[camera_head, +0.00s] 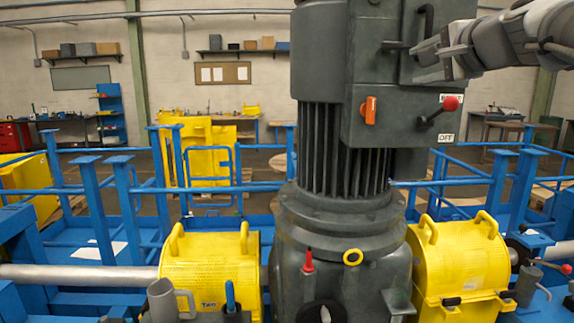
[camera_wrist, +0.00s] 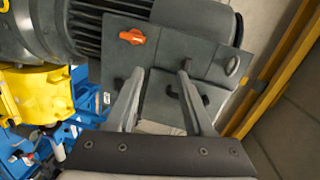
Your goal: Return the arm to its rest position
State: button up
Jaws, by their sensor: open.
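My gripper (camera_head: 428,60) is at the upper right in the head view, in front of the dark grey control box (camera_head: 395,110) on the motor. The box has a door handle (camera_head: 424,28), an orange switch (camera_head: 370,110) and a red-knobbed lever (camera_head: 449,103) between two small labels; the lower one reads OFF. In the wrist view my gripper's two fingers (camera_wrist: 160,85) are spread apart and point at the box, with nothing clearly held between them. Whether a fingertip touches the box or handle, I cannot tell.
The tall grey motor (camera_head: 340,205) stands in the middle. Yellow guards (camera_head: 212,265) flank it on both sides, over a silver shaft (camera_head: 80,273). Blue railings (camera_head: 120,195) surround the machine. Shelves and workbenches stand along the back wall.

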jog(key=s+a+f+n+g, duration=0.5)
jog(key=s+f, duration=0.4)
jog(key=f, duration=0.5)
jog(key=s+a+f+n+g, duration=0.3)
jog(key=s+a+f+n, duration=0.35)
jog(key=s+f, duration=0.55)
jog(key=s+f+n+g+h, duration=0.1)
jog(key=s+f+n+g, duration=0.1)
jog(key=s+f, duration=0.4)
notch_tip(320, 180, down, 5)
jog(key=shift+s+f+n+g+h, duration=0.2)
jog(key=shift+n+g+h, duration=0.2)
jog(key=shift+n, duration=0.45)
